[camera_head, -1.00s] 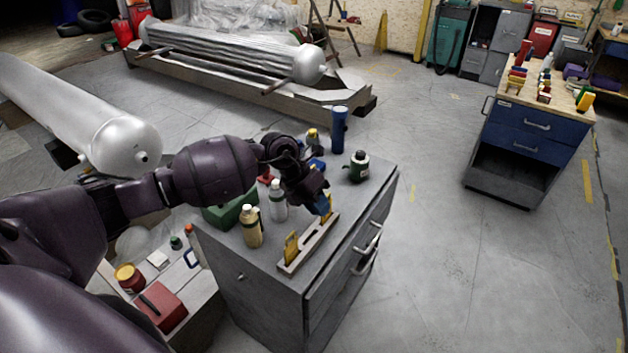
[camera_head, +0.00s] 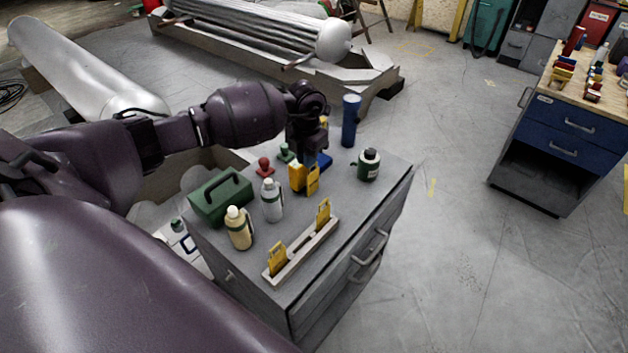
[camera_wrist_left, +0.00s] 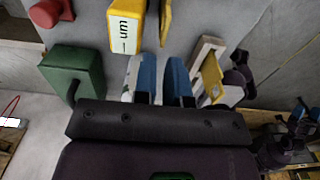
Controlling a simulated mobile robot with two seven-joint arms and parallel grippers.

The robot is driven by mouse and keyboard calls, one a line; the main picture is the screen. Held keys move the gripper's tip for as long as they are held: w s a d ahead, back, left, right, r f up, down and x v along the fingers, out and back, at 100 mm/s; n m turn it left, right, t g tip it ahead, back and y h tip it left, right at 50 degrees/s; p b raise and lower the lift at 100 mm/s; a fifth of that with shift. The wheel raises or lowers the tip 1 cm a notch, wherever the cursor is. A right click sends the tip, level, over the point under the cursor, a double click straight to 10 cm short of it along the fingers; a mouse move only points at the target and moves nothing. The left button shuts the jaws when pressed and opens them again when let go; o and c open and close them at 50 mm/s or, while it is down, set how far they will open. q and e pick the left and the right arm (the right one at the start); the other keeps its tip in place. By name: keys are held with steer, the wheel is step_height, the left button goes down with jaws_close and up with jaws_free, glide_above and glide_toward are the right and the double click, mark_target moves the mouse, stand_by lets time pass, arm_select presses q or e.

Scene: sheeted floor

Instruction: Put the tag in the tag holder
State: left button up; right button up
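The tag holder (camera_head: 301,254) is a long pale bar on the grey cabinet top. A yellow tag (camera_head: 277,259) stands at its near end and another yellow tag (camera_head: 323,214) at its far end; its middle is empty. A third yellow tag (camera_head: 313,181) stands behind the holder beside a thicker yellow device (camera_head: 296,177). My left gripper (camera_head: 310,157) points down just above this tag. In the wrist view its blue fingers (camera_wrist_left: 162,78) are apart with nothing visible between them, and the tag (camera_wrist_left: 165,20) shows edge-on beyond. Small purple parts at the wrist view's right edge may be my right gripper (camera_wrist_left: 299,112).
A green box (camera_head: 221,200), cream bottle (camera_head: 239,228), grey bottle (camera_head: 271,200) and red stamp (camera_head: 264,166) stand left of the holder. A blue cylinder (camera_head: 350,121) and dark green bottle (camera_head: 369,164) stand at the back. The cabinet top right of the holder is clear.

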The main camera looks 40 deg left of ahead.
mark_target(310, 174)
arm_select(q)
steer(key=f, duration=0.4)
steer(key=w+f+b, duration=0.1)
steer(key=f, duration=0.1)
steer(key=shift+f, duration=0.2)
jaws_close()
steer(key=shift+r, duration=0.15)
